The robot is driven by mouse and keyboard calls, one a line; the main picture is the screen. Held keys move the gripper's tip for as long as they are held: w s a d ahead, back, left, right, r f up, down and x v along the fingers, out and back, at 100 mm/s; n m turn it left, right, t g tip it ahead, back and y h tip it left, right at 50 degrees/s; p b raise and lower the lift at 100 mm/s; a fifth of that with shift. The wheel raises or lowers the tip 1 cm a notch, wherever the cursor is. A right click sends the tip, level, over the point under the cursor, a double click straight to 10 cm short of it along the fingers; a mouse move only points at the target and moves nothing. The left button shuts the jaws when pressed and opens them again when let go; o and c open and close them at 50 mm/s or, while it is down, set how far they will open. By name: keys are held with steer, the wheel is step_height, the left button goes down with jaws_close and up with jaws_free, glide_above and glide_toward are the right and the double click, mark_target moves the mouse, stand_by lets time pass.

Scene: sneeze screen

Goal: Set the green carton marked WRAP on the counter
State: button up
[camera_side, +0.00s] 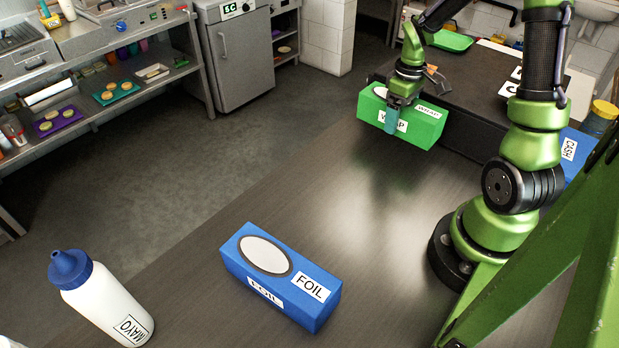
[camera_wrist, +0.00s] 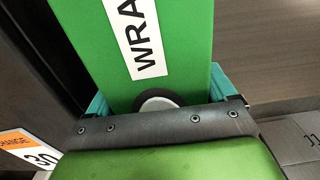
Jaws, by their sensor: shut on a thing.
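The green carton marked WRAP (camera_side: 420,124) is in the upper right of the side view, near the counter's far end. My gripper (camera_side: 391,120) is shut on the carton, with a teal finger down its near face. In the wrist view, the carton (camera_wrist: 190,45) runs up from between my teal fingers (camera_wrist: 160,95), and its label is partly cut off. The carton looks raised over the dark counter (camera_side: 330,200), but I cannot tell how far its underside is from the surface.
A blue FOIL box (camera_side: 315,312) lies on the near counter, with a white MAYO bottle (camera_side: 105,303) to its left. A dark raised block (camera_side: 470,80) with a green tray (camera_side: 450,41) stands behind the carton. A blue CASH box (camera_side: 577,150) is at right. The middle counter is clear.

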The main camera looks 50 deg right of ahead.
mark_target(394, 144)
steer(key=shift+f, duration=2.7)
steer(key=shift+f, duration=0.15)
steer(key=o, duration=1.2)
step_height(394, 144, up, 12)
steer(key=shift+f, duration=0.15)
steer(key=s+a+r+m+t, duration=0.1)
steer(key=a+r+t, duration=0.1)
steer(key=a+r, duration=0.2)
steer(key=s+a+r+m+t+y, duration=0.1)
steer(key=a+r, duration=0.3)
steer(key=a, duration=0.7)
steer(key=s+a+r+m+t+y, duration=0.1)
steer(key=s+a+r+m+t, duration=0.1)
steer(key=a, duration=0.5)
step_height(394, 144, up, 2)
steer(key=shift+s+a+t, duration=0.4)
steer(key=shift+s+t, duration=0.35)
steer(key=shift+t, duration=0.35)
